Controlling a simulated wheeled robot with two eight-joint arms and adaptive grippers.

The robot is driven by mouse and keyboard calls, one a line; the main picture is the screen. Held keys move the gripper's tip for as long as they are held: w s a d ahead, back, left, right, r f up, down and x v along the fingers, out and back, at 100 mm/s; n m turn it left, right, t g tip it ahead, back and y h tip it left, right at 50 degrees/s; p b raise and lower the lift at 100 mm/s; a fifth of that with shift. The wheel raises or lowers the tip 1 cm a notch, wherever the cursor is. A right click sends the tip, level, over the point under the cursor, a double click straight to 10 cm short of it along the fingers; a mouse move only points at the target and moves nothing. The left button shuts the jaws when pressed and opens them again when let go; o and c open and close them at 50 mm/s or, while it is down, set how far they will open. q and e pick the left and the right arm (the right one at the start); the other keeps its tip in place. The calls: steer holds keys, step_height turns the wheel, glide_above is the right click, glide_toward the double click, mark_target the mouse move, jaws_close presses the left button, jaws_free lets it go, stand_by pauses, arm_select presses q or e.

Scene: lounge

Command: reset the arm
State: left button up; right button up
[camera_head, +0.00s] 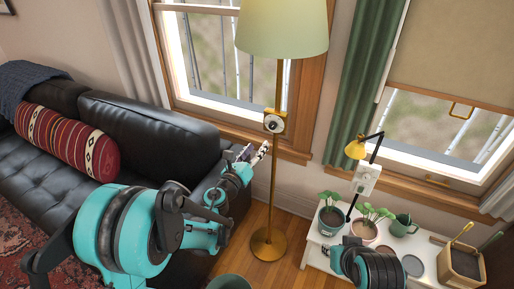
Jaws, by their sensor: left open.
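My left arm (134,232) comes in from the lower left and reaches up toward the floor lamp. I see nothing held between the fingers. I cannot tell whether a fingertip touches the pole. Part of my right arm (368,269) shows at the bottom right, in front of the white table; its gripper is not in view.
The floor lamp (283,31) stands on a round brass base (268,243). A black leather sofa (150,128) is at the left. A low white table (318,246) at the right bears potted plants (331,217), a green mug (403,225) and a wooden box (461,263). Windows line the wall behind.

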arm_select(q)
steer(key=s+a+r+n+t+y, duration=0.1)
steer(key=s+a+r+n+y, duration=0.2)
steer(key=a+r+n+y, duration=0.55)
steer(key=s+a+f+n+g+y, duration=0.2)
steer(key=s+a+n, duration=0.55)
steer(key=n, duration=0.55)
steer(key=s+d+f+n+g+h, duration=0.1)
steer(key=s+f+n+g, duration=0.3)
steer(key=s, duration=0.6)
steer(key=s+d+f+n+g+h, duration=0.1)
steer(key=s+f+n+g+h, duration=0.1)
steer(key=s+f+n+g, duration=0.2)
steer(key=s+f+n, duration=0.3)
steer(key=s+n, duration=0.2)
steer(key=s, duration=0.2)
steer(key=shift+s+d+f, duration=0.15)
steer(key=shift+s+d, duration=0.15)
steer(key=shift+d, duration=0.1)
steer(key=shift+h, duration=0.25)
